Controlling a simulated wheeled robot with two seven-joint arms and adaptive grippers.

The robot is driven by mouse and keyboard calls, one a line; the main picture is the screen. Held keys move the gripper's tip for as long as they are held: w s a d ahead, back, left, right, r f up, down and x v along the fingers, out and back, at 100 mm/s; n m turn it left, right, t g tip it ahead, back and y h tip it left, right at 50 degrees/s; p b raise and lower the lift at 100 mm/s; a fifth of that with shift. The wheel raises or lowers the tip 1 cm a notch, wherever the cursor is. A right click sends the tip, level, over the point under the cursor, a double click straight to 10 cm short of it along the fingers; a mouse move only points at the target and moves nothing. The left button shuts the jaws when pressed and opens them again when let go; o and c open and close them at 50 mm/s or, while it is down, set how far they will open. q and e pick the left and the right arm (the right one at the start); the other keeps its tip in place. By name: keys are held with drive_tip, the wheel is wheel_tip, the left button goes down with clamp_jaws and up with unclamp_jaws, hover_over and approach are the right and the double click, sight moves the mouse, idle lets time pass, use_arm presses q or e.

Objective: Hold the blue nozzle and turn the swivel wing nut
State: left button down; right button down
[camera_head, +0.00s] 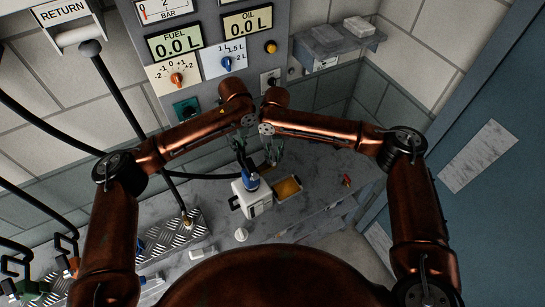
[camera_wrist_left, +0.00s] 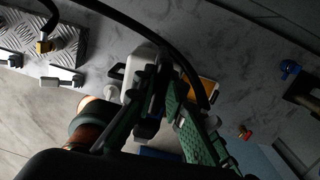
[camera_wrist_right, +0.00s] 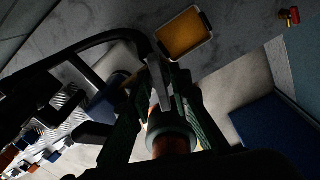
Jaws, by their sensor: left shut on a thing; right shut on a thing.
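The blue nozzle (camera_head: 251,182) shows in the head view just above a white container (camera_head: 259,204), directly below my left gripper (camera_head: 244,163). My left gripper is shut, apparently on the nozzle; its fingers (camera_wrist_left: 170,98) cover most of the grip in the left wrist view. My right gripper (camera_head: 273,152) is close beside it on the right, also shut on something. In the right wrist view a grey piece (camera_wrist_right: 158,86) shows between or beside its fingers (camera_wrist_right: 165,68). The swivel wing nut cannot be made out clearly; the fingers and shadow hide it.
A tray with yellow contents (camera_head: 299,198) sits right of the container. A small red fitting (camera_head: 347,180) lies farther right on the grey bench (camera_head: 325,165). A black hose (camera_head: 205,176) runs in from the left. A ridged metal plate (camera_head: 150,240) stands at left.

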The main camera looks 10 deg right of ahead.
drive_tip(key=shift+m, duration=0.5)
drive_tip(key=shift+m, duration=1.4)
drive_tip(key=m, duration=0.2)
drive_tip(key=shift+m, duration=0.3)
drive_tip(key=shift+m, duration=1.5)
